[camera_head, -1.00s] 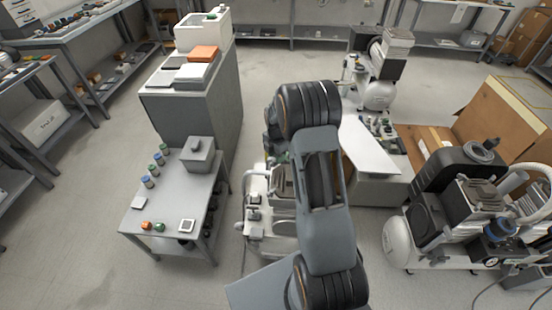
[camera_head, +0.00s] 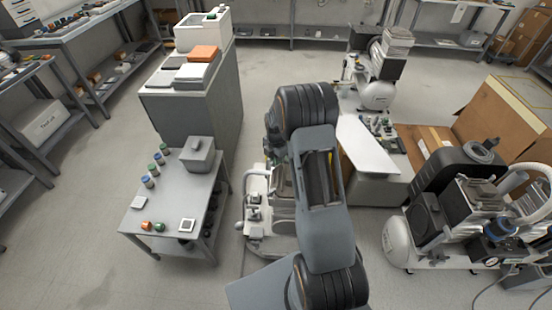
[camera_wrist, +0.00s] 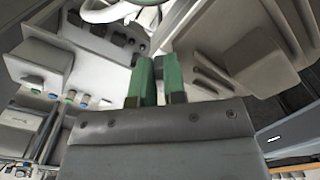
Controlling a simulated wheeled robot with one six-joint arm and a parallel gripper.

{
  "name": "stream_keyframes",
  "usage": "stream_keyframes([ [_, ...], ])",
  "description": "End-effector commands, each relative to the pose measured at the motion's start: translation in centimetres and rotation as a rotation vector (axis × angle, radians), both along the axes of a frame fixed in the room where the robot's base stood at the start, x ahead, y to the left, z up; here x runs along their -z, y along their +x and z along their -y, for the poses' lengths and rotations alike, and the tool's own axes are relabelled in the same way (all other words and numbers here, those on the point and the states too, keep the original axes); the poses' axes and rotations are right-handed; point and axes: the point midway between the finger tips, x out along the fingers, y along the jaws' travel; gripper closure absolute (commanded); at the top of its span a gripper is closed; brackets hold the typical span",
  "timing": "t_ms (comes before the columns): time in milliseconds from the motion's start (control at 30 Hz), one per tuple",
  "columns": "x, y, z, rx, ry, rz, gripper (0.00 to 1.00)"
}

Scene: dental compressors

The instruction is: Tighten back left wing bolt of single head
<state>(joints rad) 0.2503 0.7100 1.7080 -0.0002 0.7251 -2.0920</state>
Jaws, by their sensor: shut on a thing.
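In the wrist view my gripper (camera_wrist: 157,68) has two green fingers close together. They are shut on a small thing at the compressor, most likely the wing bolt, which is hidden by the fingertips. Pale and grey parts of the single head compressor surround the fingers in the wrist view, with a ribbed grey part (camera_wrist: 235,50) to the right. In the head view the white and grey compressor (camera_head: 257,205) stands on the floor, partly covered by my arm. My gripper is hidden behind the arm there.
A grey table (camera_head: 165,205) with bottles and small parts stands left of the compressor. A larger black and white compressor (camera_head: 455,205) is at right, and another (camera_head: 380,75) stands behind. Cardboard boxes (camera_head: 505,115) are at the back right. Floor is clear at front left.

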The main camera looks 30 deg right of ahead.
Motion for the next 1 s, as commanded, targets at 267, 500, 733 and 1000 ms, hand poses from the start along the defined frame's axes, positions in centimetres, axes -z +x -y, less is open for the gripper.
stream_keyframes([
  [267, -0.04, 0.08, -0.03, 0.007, 0.000, 0.003, 1.00],
  [500, 0.03, -0.01, -0.02, 0.100, 0.000, 0.004, 1.00],
  [733, 0.06, -0.21, 0.00, 0.293, 0.000, 0.005, 1.00],
  [1000, 0.02, -0.47, -0.05, 0.550, 0.000, 0.007, 1.00],
])
